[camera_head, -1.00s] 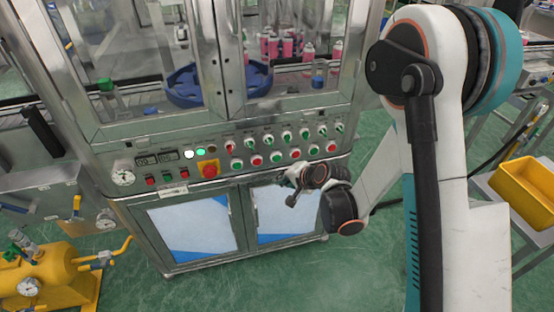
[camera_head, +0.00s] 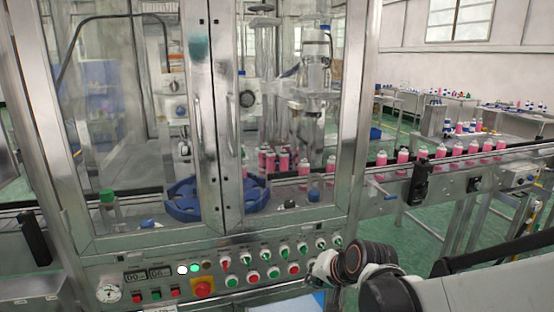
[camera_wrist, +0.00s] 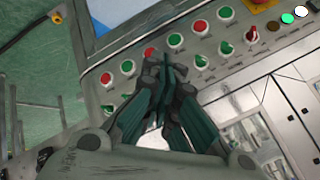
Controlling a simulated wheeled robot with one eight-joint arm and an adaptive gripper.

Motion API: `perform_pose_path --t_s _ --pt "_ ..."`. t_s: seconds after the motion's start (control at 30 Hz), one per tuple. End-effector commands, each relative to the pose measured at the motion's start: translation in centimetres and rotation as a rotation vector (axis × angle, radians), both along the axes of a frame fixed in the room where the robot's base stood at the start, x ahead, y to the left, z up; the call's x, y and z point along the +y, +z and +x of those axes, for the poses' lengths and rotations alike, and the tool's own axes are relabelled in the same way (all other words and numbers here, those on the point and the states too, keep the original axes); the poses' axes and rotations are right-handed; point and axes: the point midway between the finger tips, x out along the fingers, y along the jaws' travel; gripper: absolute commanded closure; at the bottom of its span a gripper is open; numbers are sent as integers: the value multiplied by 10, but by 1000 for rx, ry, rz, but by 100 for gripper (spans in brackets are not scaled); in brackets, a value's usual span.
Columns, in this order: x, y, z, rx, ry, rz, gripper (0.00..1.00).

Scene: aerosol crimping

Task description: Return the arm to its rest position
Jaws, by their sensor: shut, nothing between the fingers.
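My gripper (camera_wrist: 166,68) shows in the wrist view with its dark, teal-sided fingers together and nothing between them. Beyond the fingers is the crimping machine's control panel (camera_wrist: 258,44), with red and green buttons. I cannot tell whether the fingers touch it. The fingers are not clear in that view.
The glass-doored machine holds a blue star wheel (camera_head: 182,204) and pink cans (camera_head: 284,162). A conveyor (camera_head: 450,172) with several pink cans runs off to the right, above my arm. Tables stand behind. Green floor shows at right.

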Motion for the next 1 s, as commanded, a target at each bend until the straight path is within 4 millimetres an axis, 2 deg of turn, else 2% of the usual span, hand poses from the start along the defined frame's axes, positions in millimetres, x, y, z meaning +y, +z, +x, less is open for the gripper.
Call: perform_pose_path --t_s 0.2,0.5,0.8,1.0 --pt "-28 36 -45 -17 47 -125 100" --pt "-64 66 -113 -26 117 -298 100" --pt "-95 76 -179 -23 185 -459 100" --pt "-106 76 -203 -18 212 -520 100"
